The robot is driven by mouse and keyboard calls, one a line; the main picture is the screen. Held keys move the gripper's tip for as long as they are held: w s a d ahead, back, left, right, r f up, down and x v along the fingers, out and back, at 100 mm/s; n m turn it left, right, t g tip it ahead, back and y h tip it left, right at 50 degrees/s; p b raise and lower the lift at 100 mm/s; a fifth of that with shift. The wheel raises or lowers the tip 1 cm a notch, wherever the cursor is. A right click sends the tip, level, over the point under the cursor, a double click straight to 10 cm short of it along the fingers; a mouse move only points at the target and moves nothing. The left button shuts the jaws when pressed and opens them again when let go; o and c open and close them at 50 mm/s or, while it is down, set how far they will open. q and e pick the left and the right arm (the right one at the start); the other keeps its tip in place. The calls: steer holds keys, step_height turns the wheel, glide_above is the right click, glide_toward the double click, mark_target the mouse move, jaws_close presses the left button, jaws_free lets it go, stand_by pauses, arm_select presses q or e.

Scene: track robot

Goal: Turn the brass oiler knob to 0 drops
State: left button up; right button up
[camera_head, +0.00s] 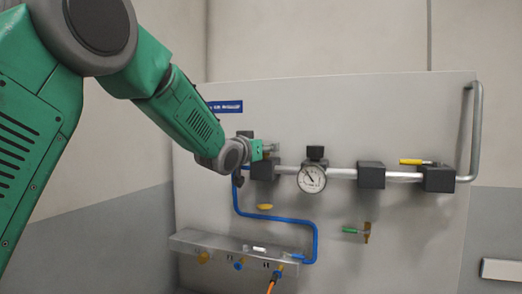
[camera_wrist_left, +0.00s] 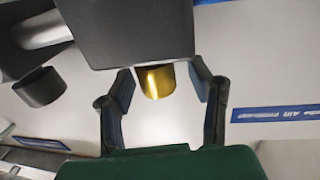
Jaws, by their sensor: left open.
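The brass oiler knob (camera_wrist_left: 156,83) is a short, shiny cylinder below a dark block (camera_wrist_left: 125,32) in the left wrist view. My left gripper (camera_wrist_left: 163,80) is open, with one dark finger on each side of the knob. A gap shows between the knob and each finger. In the head view my left gripper (camera_head: 262,150) is at the dark block (camera_head: 262,171) at the left end of the pipe. The knob cannot be made out there, and no drop marks are readable. My right gripper is not in view.
A round gauge (camera_head: 311,179) and more dark blocks (camera_head: 371,175) sit along the pipe to the right, with a yellow lever (camera_head: 412,161). A blue hose (camera_head: 275,219) runs down to a lower metal ledge (camera_head: 205,240) with fittings. A dark cylinder (camera_wrist_left: 40,87) shows left of the knob.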

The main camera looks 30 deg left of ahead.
arm_select(q)
steer(key=s+d, duration=0.1)
steer(key=s, duration=1)
steer(key=shift+s, duration=0.35)
steer(key=shift+f, duration=0.15)
